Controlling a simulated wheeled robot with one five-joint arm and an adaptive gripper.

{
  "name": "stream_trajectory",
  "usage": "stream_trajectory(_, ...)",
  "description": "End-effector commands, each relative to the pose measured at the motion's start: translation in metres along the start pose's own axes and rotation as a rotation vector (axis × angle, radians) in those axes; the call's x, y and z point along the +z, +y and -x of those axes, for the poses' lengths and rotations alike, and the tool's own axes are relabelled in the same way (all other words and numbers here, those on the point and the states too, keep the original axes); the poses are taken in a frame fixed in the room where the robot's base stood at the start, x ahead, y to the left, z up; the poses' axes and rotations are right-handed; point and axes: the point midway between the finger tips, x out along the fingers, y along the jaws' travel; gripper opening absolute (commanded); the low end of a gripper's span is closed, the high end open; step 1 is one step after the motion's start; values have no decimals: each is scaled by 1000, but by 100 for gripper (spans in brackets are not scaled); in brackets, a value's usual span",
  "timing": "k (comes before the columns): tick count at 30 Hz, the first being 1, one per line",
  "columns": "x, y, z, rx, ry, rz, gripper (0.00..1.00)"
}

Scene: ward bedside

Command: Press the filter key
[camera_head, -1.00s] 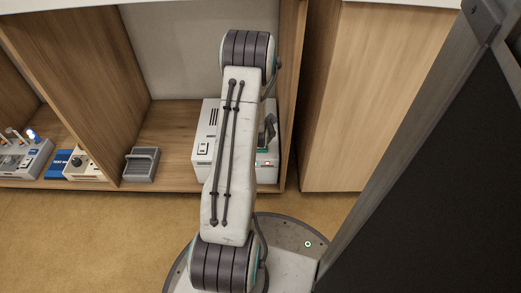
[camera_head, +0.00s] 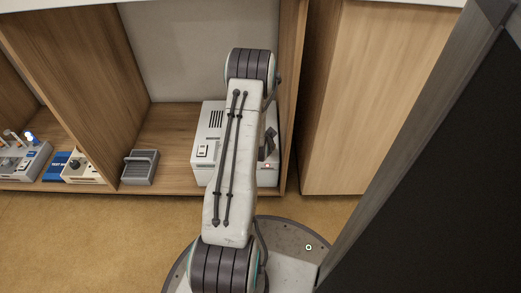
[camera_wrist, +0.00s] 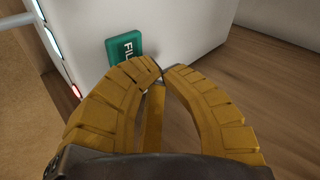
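The filter key is a green block (camera_wrist: 124,47) with white letters, of which "FIL" shows, on the face of a white machine (camera_wrist: 180,25) in the wrist view. My gripper (camera_wrist: 163,73) has yellow ribbed fingers whose tips meet with nothing seen between them. The tips are just below and right of the key, overlapping its lower corner in the picture; I cannot tell whether they touch it. In the head view the white machine (camera_head: 206,120) stands in the cabinet, partly behind my arm. The key is hidden there.
The machine stands on a wooden shelf (camera_head: 160,120) beside an upright panel (camera_head: 292,100). A grey tray (camera_head: 140,167) is left of it. Farther left are a blue box (camera_head: 56,165), a small device (camera_head: 82,168) and another device with knobs (camera_head: 22,160). A dark panel (camera_head: 440,180) fills the right.

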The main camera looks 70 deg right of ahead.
Motion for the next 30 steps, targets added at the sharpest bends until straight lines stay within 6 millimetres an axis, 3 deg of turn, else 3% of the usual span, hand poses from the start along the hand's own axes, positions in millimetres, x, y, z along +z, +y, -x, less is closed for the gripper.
stream_trajectory(2, 0, 0, 0, 0, 0, 0, 6)
stream_trajectory(4, 0, 0, 0, 0, 0, 0, 0)
stream_trajectory(30, 0, 0, 0, 0, 0, 0, 0)
